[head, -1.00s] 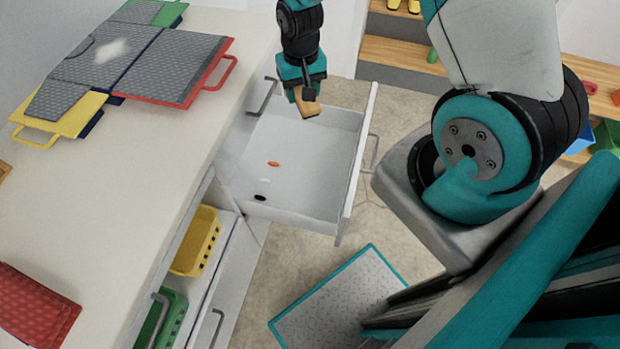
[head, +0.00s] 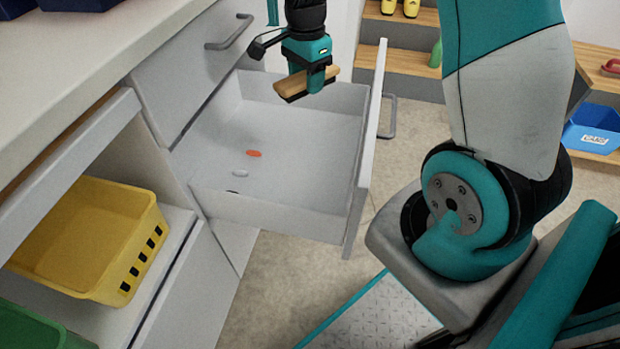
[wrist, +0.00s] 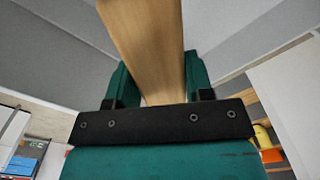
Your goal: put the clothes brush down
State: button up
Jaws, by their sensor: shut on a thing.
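The clothes brush (head: 298,88) has a light wooden back with a dark underside. My gripper (head: 316,80) is shut on it and holds it above the back part of an open white drawer (head: 284,140). In the wrist view the brush's wooden back (wrist: 146,42) stands between the two green fingers of my gripper (wrist: 150,80). The brush looks apart from the drawer floor and walls, though its exact height is hard to tell.
In the drawer lie a small orange item (head: 254,153), a small white item (head: 239,171) and a dark one near the front wall. A yellow basket (head: 95,240) and a green bin (head: 35,330) sit on the shelf at left. Much of the drawer floor is bare.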

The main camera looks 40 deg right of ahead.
aim_at(309, 158)
jog(key=shift+d+f+m+b, duration=0.2)
jog(key=shift+f+m+b, duration=0.2)
jog(key=shift+f+b, duration=0.2)
jog(key=shift+d+f+m+b, duration=0.15)
jog(key=shift+f+m+b, duration=0.3)
jog(key=shift+f, duration=0.2)
notch_tip(309, 158, down, 20)
jog(key=b, duration=0.7)
jog(key=shift+r, duration=0.2)
jog(key=o, duration=0.9)
